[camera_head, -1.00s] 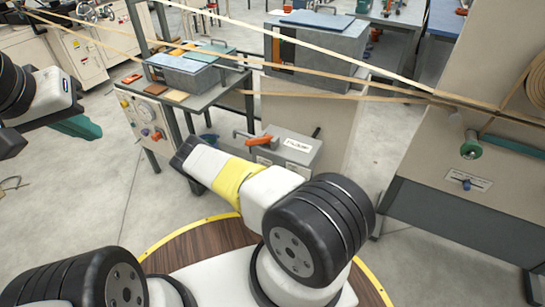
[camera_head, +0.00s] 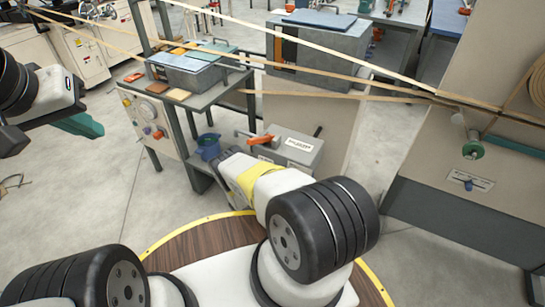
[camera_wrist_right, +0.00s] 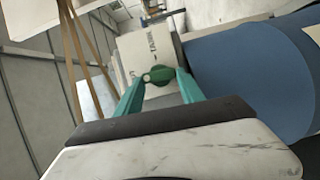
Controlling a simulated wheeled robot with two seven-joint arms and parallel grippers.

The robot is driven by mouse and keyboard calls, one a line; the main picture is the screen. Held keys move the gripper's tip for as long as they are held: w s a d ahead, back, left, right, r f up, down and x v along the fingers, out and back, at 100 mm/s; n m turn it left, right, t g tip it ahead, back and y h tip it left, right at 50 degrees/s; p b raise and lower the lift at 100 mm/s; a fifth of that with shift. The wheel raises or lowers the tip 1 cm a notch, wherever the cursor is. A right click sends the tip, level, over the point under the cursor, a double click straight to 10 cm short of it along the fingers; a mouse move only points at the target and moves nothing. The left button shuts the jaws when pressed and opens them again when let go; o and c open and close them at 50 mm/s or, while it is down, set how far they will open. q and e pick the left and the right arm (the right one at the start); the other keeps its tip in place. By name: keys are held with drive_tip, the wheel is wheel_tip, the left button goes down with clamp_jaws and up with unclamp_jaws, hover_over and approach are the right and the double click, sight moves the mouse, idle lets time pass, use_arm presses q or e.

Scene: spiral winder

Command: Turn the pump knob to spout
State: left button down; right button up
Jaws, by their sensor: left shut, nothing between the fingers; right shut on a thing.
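In the right wrist view, a dark green knob (camera_wrist_right: 158,75) sits in front of a white plate (camera_wrist_right: 150,50) with dark lettering, which reads "TANK" at one end. My right gripper (camera_wrist_right: 159,82) has its teal fingers shut on this knob, one on each side. In the head view, my right forearm reaches toward the grey pump box (camera_head: 290,152); that gripper and the knob are hidden there. The box has an orange lever (camera_head: 260,140) and a white label on top. My left gripper (camera_head: 80,124) is shut and empty at the far left, away from the pump.
A blue bucket (camera_head: 208,147) stands beside the pump; a large blue surface (camera_wrist_right: 250,75) fills the right of the wrist view. A bench (camera_head: 205,88) with a grey bath stands behind. Tan strips (camera_head: 330,68) cross overhead.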

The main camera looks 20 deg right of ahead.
drive_tip(key=shift+f+n, duration=0.1)
drive_tip(key=shift+n, duration=0.3)
drive_tip(key=o, duration=1.4)
drive_tip(key=shift+c, duration=0.2)
drive_tip(key=v, duration=0.8)
